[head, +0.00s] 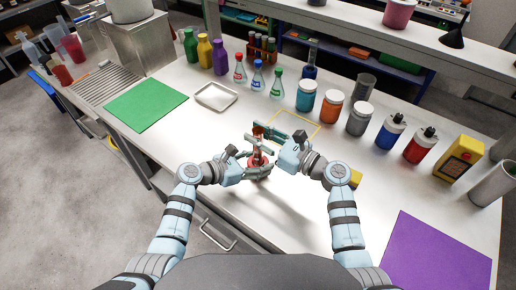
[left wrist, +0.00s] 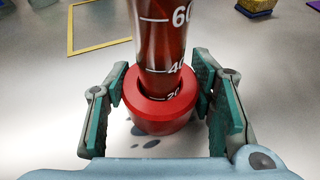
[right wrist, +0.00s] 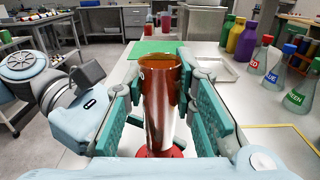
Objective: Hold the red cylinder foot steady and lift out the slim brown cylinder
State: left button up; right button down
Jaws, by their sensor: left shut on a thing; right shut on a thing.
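The slim brown cylinder (right wrist: 162,105) is a translucent tube with white graduations, which also show in the left wrist view (left wrist: 160,35). It stands upright in the opening of the red cylinder foot (left wrist: 165,116). In the head view the red foot (head: 258,161) is near the table's front edge. My left gripper (head: 257,171) is low, shut on the red foot with one finger on each side. My right gripper (head: 263,139) is above it, shut on the brown cylinder; its pads flank the tube in the right wrist view. The tube's lower end is hidden inside the foot.
A yellow square outline (head: 293,126) lies empty on the table behind the grippers. A metal tray (head: 216,97) and small flasks (head: 257,80) stand farther back. A yellow block (head: 355,178) is to the right. The purple mat (head: 437,255) is clear.

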pick_arm(q)
jog(key=o, duration=1.2)
pick_arm(e)
notch_tip(320, 180, up, 10)
